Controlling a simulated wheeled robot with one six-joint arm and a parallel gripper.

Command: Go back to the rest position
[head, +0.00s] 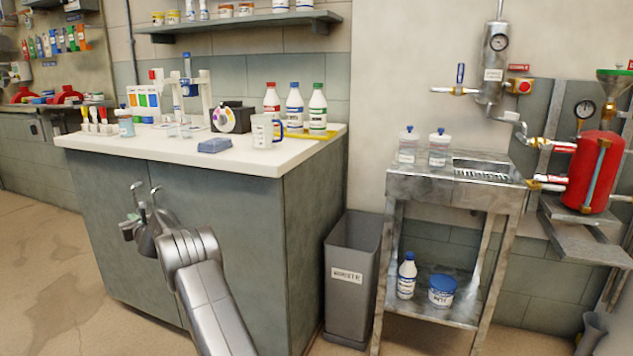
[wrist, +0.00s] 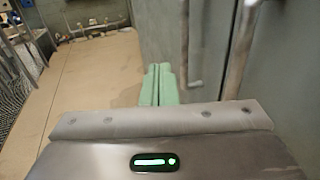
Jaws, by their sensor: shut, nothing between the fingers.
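My gripper (wrist: 158,72) shows in the wrist view with its two pale green fingers pressed together, and nothing is between them. The fingers point along the front of a grey-green cabinet (wrist: 290,60), with two vertical metal door handles (wrist: 190,45) close by on the right. In the head view my arm reaches in from the bottom toward the front of the cabinet (head: 235,240). The wrist end is low in front of the doors, near the handles (head: 155,191).
A grey bin (head: 351,250) and a metal sink stand (head: 455,185) are to the right. Open floor (head: 35,240) lies left of the cabinet.

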